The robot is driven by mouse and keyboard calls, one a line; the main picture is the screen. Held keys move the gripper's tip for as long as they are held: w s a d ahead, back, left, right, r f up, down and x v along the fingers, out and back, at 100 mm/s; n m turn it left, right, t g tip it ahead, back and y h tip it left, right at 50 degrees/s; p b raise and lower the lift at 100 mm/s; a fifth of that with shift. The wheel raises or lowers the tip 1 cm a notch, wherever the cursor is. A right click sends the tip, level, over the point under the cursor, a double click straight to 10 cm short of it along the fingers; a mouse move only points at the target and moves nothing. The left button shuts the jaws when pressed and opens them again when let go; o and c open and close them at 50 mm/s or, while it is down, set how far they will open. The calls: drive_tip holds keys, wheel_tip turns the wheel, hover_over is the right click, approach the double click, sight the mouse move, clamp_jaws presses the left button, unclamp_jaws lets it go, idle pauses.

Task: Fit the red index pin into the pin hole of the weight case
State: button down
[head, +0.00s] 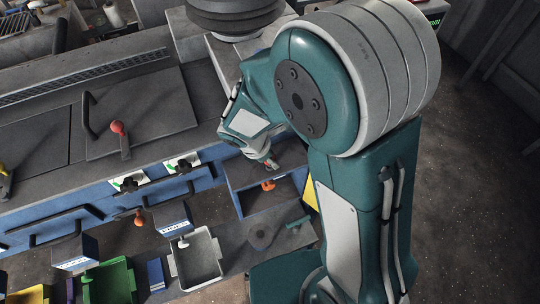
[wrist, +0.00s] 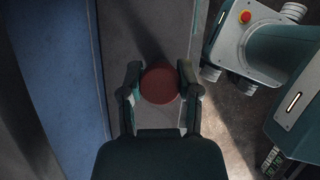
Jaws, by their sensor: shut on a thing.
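My gripper (wrist: 160,74) is shut on the red index pin (wrist: 162,90), whose round dark red head shows between the two fingers in the wrist view. In the head view my gripper (head: 268,161) points down over the blue-sided open compartment (head: 240,200) at the right end of the blue front. A small red spot shows at the fingertips there. The pin's shaft is hidden below its head. I cannot make out the weight case or its pin hole for certain in either view.
A red-knobbed lever (head: 118,128) stands on the grey lid to the left. A light grey bin (head: 197,258) and a green bin (head: 110,282) stand in front. Bare floor (head: 475,150) lies to the right.

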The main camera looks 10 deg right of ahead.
drive_tip(key=shift+f, duration=0.45)
drive_tip(key=shift+c, duration=1.1)
unclamp_jaws()
drive_tip(key=v, duration=1.2)
drive_tip(key=s+d+r+m+t+y, duration=0.2)
drive_tip(key=s+d+r+m, duration=0.3)
drive_tip(key=m, duration=0.6)
drive_tip(key=s+d+r+m+t+y, duration=0.1)
drive_tip(key=s+d+r+m+y, duration=0.1)
drive_tip(key=s+d+r+m, duration=0.4)
drive_tip(key=d+r+m, duration=0.1)
drive_tip(key=d+m, duration=0.2)
drive_tip(key=m, duration=0.2)
drive_tip(key=shift+d+r+t, duration=0.4)
